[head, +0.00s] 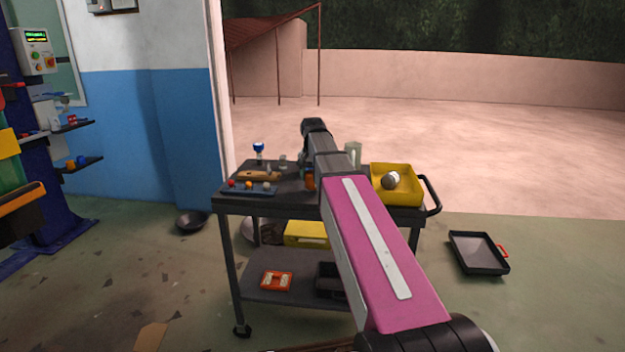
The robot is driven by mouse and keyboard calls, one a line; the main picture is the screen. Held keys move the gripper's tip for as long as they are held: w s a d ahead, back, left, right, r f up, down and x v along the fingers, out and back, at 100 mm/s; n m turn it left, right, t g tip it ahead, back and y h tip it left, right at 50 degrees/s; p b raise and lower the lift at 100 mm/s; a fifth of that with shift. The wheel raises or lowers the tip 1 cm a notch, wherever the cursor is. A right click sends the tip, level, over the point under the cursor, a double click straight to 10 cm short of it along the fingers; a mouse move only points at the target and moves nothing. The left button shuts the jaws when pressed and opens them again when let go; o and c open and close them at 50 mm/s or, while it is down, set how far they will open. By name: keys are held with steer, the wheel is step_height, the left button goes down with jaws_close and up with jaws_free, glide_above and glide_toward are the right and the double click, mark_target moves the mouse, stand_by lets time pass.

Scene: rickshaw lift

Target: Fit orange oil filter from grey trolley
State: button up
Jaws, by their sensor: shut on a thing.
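A grey trolley (290,200) stands ahead of me. My arm reaches over its top from the lower right. My gripper (307,166) points down behind the arm at the middle of the trolley top, and its fingers are mostly hidden. The orange oil filter (310,181) shows just left of my arm, directly below the gripper, partly covered by the arm. My gripper is shut on it. I cannot tell whether the filter touches the trolley top.
The trolley top holds a blue tray (248,190) with coloured balls, a blue-topped item (258,150), a pale cylinder (353,153) and a yellow tray (408,172). A black pan (478,253) lies on the floor at right. A machine stands at left.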

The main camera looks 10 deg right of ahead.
steer(key=shift+r, duration=2.8)
steer(key=s+f+n, duration=0.2)
steer(key=s+n, duration=0.2)
steer(key=s, duration=1.1)
steer(key=shift+a+f, duration=0.1)
